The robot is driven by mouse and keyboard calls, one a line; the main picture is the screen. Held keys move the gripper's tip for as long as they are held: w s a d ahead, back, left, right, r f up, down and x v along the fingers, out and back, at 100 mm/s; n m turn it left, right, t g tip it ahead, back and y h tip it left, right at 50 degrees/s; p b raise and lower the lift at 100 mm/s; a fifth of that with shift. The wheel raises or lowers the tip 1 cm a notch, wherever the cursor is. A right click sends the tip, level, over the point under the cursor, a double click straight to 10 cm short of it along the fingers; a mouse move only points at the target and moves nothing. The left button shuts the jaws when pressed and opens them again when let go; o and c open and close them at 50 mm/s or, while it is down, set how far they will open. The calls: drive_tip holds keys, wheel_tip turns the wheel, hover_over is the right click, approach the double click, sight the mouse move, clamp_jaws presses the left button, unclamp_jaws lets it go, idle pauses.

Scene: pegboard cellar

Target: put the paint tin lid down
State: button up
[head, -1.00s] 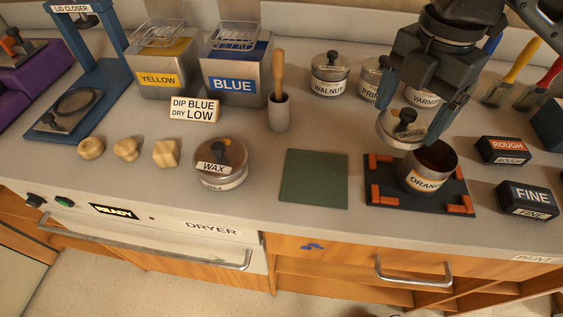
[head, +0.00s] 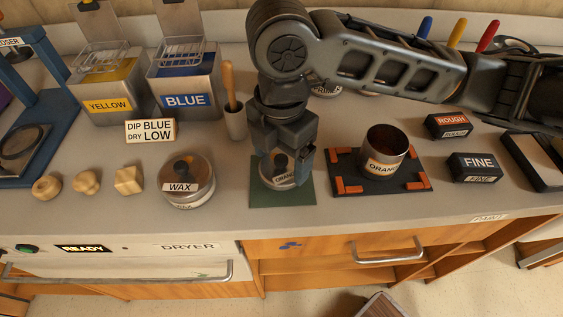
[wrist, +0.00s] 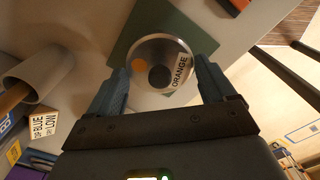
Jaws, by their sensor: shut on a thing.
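My gripper (head: 281,168) is shut on the paint tin lid (head: 278,181), a round metal lid with a dark knob and an ORANGE label. In the wrist view the lid (wrist: 160,52) sits between the two blue fingers (wrist: 158,85), with an orange dot beside the knob. The lid is over the green mat (head: 262,197); I cannot tell whether it touches it. The open ORANGE tin (head: 384,150) stands to the right on a dark board with orange corner pieces (head: 350,187).
The WAX tin (head: 187,180) stands left of the mat, with several wooden knobs (head: 88,181) further left. A grey cup (head: 236,124) with a wooden handle stands behind. ROUGH (head: 449,125) and FINE (head: 474,167) blocks lie right. The counter's front edge is close.

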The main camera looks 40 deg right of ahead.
sight(282, 158)
drive_tip(key=shift+f, duration=1.45)
drive_tip(key=shift+f, duration=0.1)
drive_tip(key=shift+f, duration=0.15)
drive_tip(key=o, duration=0.9)
drive_tip(key=shift+c, duration=0.2)
drive_tip(key=shift+r, duration=0.2)
wheel_tip(282, 158, up, 12)
drive_tip(key=shift+r+p, duration=0.1)
drive_tip(key=shift+p, duration=0.25)
